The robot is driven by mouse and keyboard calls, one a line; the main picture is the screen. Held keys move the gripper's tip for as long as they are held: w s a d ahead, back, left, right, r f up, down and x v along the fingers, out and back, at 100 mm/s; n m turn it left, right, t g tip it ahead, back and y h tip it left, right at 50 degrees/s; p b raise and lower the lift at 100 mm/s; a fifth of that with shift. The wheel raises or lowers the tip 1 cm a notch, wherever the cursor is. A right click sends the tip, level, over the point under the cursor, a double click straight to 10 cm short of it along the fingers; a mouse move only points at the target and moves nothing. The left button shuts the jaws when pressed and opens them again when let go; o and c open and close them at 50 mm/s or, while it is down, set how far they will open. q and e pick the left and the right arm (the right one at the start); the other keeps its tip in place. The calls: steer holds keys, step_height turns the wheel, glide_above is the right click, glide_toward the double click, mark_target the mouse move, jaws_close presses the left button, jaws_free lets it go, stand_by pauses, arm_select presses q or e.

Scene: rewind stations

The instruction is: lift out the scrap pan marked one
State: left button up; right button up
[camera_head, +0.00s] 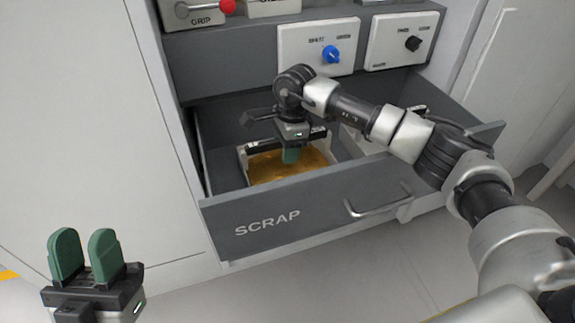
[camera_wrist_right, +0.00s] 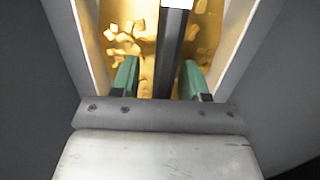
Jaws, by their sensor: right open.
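The open drawer marked SCRAP (camera_head: 270,222) holds a white-walled pan (camera_head: 246,158) with a golden, flake-strewn inside; it also shows in the right wrist view (camera_wrist_right: 66,28). A dark bar handle (camera_wrist_right: 173,45) spans this pan, with a white tag (camera_wrist_right: 178,3) cut off at the picture's top. I cannot read a number on the pan. My right gripper (camera_head: 291,156) is over the pan, pointing down. In the right wrist view its green fingers (camera_wrist_right: 160,80) are apart, one on each side of the handle. My left gripper (camera_head: 86,255) is open and empty, outside the drawer.
A second pale container (camera_head: 352,143) sits in the drawer's right part, partly hidden by my right arm. The drawer front has a bar handle (camera_head: 380,203). Above the drawer are panels with a blue knob (camera_head: 331,54) and a black knob (camera_head: 412,44). The floor in front is clear.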

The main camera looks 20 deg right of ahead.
jaws_close()
steer(key=shift+r, duration=0.1)
stand_by(1.3)
